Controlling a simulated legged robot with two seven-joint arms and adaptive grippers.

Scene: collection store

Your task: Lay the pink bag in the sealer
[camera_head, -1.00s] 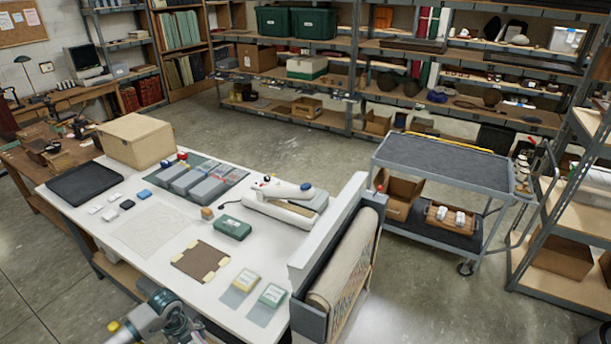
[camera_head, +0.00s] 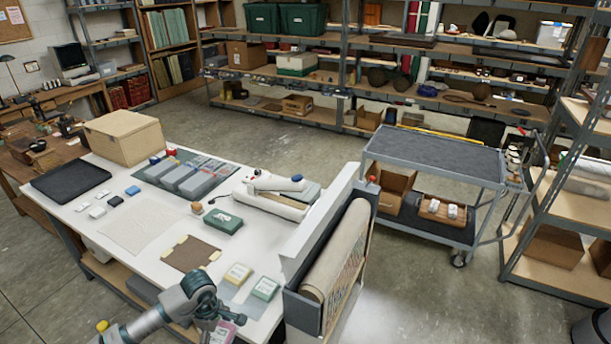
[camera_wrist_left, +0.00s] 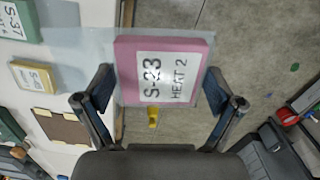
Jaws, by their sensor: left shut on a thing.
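The pink bag (camera_wrist_left: 160,70) is a pink block in a clear pouch with a white label reading "S-23 HEAT 2". It sits between the fingers of my left gripper (camera_wrist_left: 158,98), which is shut on it. In the head view, part of the pink bag (camera_head: 224,330) shows at the bottom, below my left gripper (camera_head: 213,322), near the front edge of the white table. The white sealer (camera_head: 272,196), with a long arm and a blue knob, stands at the table's back right, apart from the gripper. My right gripper is not in view.
Yellow (camera_head: 238,273) and green (camera_head: 265,288) packs lie on the white table (camera_head: 225,254) beside a brown board (camera_head: 191,253). A dark green box (camera_head: 223,221) sits before the sealer. A roll on a stand (camera_head: 338,250) borders the table's right end.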

